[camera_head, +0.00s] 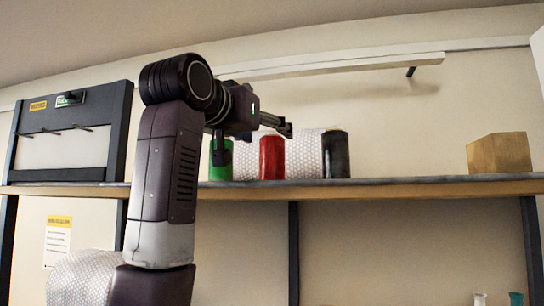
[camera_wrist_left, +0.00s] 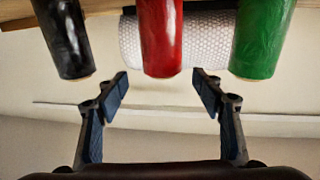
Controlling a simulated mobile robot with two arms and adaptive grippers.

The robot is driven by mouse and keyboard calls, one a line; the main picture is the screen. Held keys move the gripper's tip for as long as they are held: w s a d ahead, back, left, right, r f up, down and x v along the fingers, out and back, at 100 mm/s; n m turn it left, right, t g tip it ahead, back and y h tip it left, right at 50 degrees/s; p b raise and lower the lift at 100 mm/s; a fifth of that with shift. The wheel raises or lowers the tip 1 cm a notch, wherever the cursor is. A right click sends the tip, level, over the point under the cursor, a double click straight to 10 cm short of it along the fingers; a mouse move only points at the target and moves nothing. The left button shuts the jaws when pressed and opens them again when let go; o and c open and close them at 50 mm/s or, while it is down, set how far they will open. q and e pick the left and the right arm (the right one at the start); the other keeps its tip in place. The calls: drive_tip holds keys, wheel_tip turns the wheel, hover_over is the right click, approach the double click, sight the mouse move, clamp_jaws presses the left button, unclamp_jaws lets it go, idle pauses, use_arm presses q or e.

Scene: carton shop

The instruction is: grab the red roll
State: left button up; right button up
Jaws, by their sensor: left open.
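The red roll (camera_head: 272,158) stands upright on the shelf between the green roll (camera_head: 220,162) and the black roll (camera_head: 335,155). My left gripper (camera_head: 252,138) is at the shelf near the green and red rolls, its arm coming up from below. In the left wrist view, which looks upside down, the red roll (camera_wrist_left: 161,38) lies beyond the gap between the open, empty fingers (camera_wrist_left: 164,92). The fingers do not visibly touch it. The black roll (camera_wrist_left: 64,38) and green roll (camera_wrist_left: 262,38) are on either side. My right gripper is not in view.
A bubble-wrap roll (camera_head: 304,152) lies behind the rolls on the shelf (camera_head: 410,188). A cardboard box (camera_head: 499,154) sits farther right, with bare shelf between. A dark-framed rack board (camera_head: 70,140) is at the left. A pale rail (camera_head: 340,65) runs above.

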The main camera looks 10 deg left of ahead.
sight(269, 137)
use_arm(q)
drive_tip(key=w+p, duration=0.1)
drive_tip(key=w, duration=0.2)
drive_tip(key=shift+p, duration=0.3)
drive_tip(key=shift+w+d+f+p, duration=0.15)
drive_tip(key=shift+w+p, duration=0.05)
drive_tip(key=shift+w, duration=0.4)
drive_tip(key=shift+w+d+f+p, duration=0.1)
drive_tip(key=shift+w+d+p, duration=0.1)
drive_tip(key=shift+w, duration=0.4)
drive_tip(key=shift+s, duration=0.1)
drive_tip(key=shift+s+a, duration=0.1)
drive_tip(key=shift+s, duration=0.05)
drive_tip(key=shift+c, duration=0.9)
drive_tip(key=c, duration=0.7)
drive_tip(key=shift+r, duration=0.1)
clamp_jaws()
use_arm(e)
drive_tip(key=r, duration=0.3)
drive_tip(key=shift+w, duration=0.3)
